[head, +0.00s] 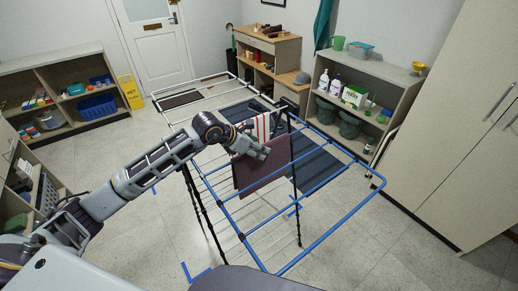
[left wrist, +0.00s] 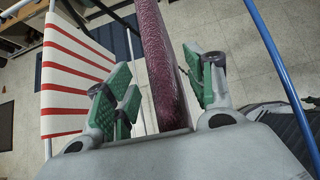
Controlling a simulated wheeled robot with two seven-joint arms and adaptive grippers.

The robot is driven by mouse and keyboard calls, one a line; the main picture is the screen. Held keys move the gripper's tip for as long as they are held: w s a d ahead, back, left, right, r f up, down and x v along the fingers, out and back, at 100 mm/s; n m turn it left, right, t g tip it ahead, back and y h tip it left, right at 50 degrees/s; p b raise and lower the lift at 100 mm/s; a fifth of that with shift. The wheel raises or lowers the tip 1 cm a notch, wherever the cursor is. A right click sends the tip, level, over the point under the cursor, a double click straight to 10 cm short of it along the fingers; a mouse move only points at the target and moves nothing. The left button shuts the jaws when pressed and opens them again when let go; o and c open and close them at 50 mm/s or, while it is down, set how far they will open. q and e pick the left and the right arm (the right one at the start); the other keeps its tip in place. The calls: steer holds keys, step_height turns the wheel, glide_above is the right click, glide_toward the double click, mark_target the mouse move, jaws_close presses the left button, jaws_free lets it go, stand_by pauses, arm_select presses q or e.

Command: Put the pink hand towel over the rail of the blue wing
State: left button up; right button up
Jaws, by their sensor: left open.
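The pink hand towel (head: 258,172), a dull mauve-pink in this light, hangs in folds at the middle of the drying rack. The rail under it is hidden. The blue wing (head: 345,228) spreads out at the near right, with its blue outer tube and thin rails bare. My left gripper (head: 262,152) is at the towel's upper part. In the left wrist view, my left gripper (left wrist: 162,88) is open, with green-padded fingers on both sides of the towel (left wrist: 158,50), seen edge-on. I cannot tell whether the pads touch it. My right gripper is not in view.
A red-and-white striped towel (head: 264,126) hangs just behind, also close left in the wrist view (left wrist: 75,78). The rack's white wing (head: 190,88) extends to the back left. Shelves (head: 365,85) and a tall cabinet (head: 440,130) stand right.

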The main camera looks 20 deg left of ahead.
arm_select(q)
steer(key=shift+v, duration=4.95)
